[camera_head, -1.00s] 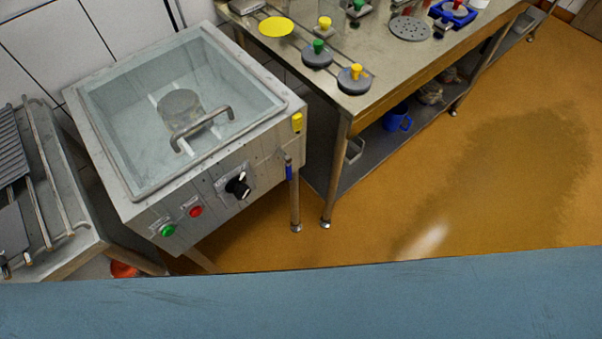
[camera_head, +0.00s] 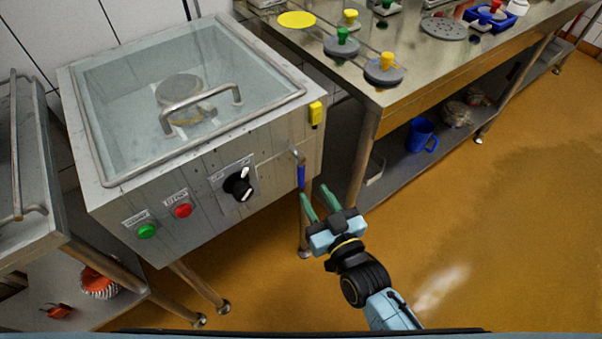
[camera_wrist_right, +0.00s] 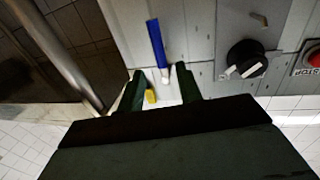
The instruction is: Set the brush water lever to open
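The brush water lever is a blue handle (camera_head: 301,177) on a thin pipe at the front right of the steel washing machine (camera_head: 180,232). In the head view it hangs downward. In the right wrist view the blue handle (camera_wrist_right: 156,43) shows ahead of the fingers, near the gap between them. My right gripper (camera_head: 319,201) is open, with its green fingers just below and right of the lever. In the right wrist view the gripper (camera_wrist_right: 160,85) is empty, and I cannot tell whether it touches the lever. My left gripper is not in view.
The machine's front carries a black knob (camera_head: 238,185), a red button (camera_head: 183,210) and a green button (camera_head: 146,231). A yellow box (camera_head: 315,113) sits above the lever. A steel table (camera_head: 420,75) with moulds stands to the right. The floor in front is clear.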

